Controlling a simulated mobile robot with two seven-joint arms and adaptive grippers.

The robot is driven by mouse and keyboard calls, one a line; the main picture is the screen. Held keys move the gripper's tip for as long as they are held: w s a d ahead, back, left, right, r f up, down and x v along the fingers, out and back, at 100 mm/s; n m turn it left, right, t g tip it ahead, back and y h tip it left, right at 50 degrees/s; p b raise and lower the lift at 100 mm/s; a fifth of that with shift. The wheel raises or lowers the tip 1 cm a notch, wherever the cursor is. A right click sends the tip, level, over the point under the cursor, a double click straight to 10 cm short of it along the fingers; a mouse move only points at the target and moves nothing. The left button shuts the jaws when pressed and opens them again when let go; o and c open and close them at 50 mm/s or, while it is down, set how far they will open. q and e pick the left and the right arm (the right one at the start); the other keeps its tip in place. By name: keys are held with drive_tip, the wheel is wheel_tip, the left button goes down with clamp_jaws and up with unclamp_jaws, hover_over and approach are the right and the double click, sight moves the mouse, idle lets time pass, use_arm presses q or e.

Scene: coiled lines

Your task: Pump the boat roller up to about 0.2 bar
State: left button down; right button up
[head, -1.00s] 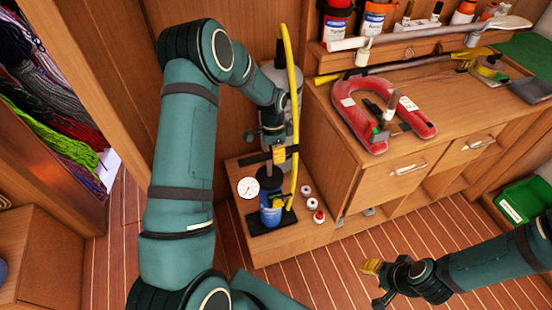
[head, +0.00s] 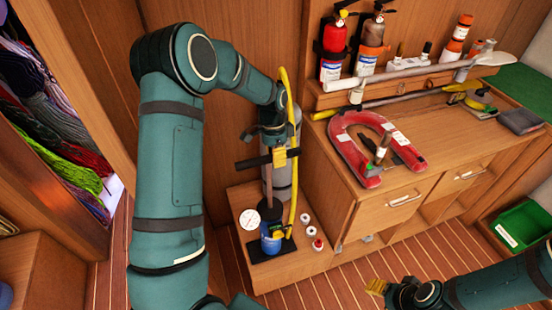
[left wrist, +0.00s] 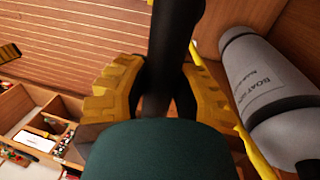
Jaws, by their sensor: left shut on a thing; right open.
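The hand pump (head: 271,240) has a blue body and stands on a dark base on the low wooden platform. Its dark T-handle (head: 247,163) is raised, with the rod showing below it. My left gripper (head: 279,157) is shut on the handle; the left wrist view shows the yellow fingers (left wrist: 155,90) either side of a dark bar. The white round gauge (head: 250,219) is beside the pump; its reading is too small to tell. The grey boat roller (left wrist: 270,95) stands behind the pump, partly hidden. A yellow hose (head: 291,150) runs upward beside it. My right gripper (head: 380,288) is open and empty.
Several small caps (head: 308,232) lie right of the pump. A wooden cabinet (head: 385,205) stands close on the right, with a red horseshoe-shaped thing (head: 350,150) on top. A green bin (head: 525,225) is at far right. The striped floor in front is clear.

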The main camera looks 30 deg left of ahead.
use_arm(q)
drive_tip(key=c, duration=0.7)
unclamp_jaws()
drive_tip(key=shift+r, duration=0.1)
drive_tip(key=shift+w+a+r, duration=0.25)
drive_tip(key=shift+a+r, duration=0.05)
drive_tip(key=shift+r, duration=1.65)
drive_tip(key=shift+w+a+r, duration=0.3)
drive_tip(key=shift+r, duration=1.6)
drive_tip(key=shift+w+a+r, duration=0.25)
drive_tip(key=shift+a+r, duration=0.05)
drive_tip(key=shift+r, duration=1.65)
